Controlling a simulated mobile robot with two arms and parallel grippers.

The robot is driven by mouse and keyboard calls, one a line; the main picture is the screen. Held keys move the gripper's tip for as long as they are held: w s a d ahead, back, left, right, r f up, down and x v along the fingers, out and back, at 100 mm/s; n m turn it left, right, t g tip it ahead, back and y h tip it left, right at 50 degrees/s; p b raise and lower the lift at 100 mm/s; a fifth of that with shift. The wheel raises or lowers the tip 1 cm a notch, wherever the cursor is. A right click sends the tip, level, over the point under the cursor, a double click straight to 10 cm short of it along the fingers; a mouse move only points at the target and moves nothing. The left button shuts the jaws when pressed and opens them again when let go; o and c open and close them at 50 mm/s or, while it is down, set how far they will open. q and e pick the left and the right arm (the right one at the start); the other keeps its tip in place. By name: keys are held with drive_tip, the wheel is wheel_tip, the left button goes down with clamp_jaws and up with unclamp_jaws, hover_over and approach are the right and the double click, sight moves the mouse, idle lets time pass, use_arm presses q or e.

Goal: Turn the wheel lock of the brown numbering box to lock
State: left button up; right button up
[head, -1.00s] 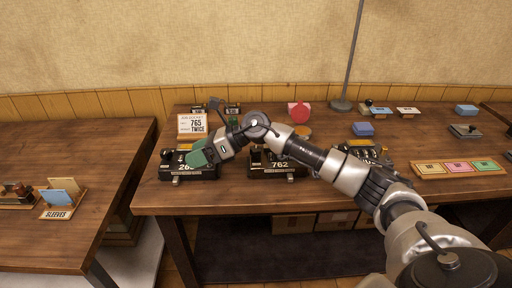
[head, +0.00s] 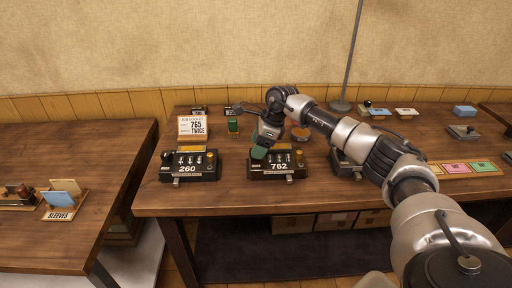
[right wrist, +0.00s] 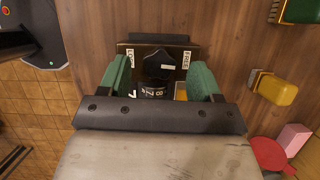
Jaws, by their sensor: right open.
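A dark numbering box (head: 283,170) reading 762 stands near the front edge of the middle table. My right gripper (head: 259,152), with green fingers, is over its left part. In the right wrist view, my open right gripper (right wrist: 160,82) has its fingers on either side of a dark brown box top (right wrist: 188,52). A black wheel lock (right wrist: 159,66) lies between the fingers, between labels that read as LOCK at left and FREE at right. A pale mark sits on the wheel toward FREE. Contact with the fingers cannot be told. My left gripper is not in view.
Another dark box (head: 190,168) reading 260 stands to the left. A card (head: 192,127) reading 765 TWICE stands behind it. A third box at right is partly hidden by my arm. Table space between the two left boxes is clear.

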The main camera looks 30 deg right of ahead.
drive_tip(key=shift+x, duration=0.9)
drive_tip(key=shift+c, duration=0.3)
drive_tip(key=c, duration=0.9)
drive_tip(key=shift+o, duration=0.2)
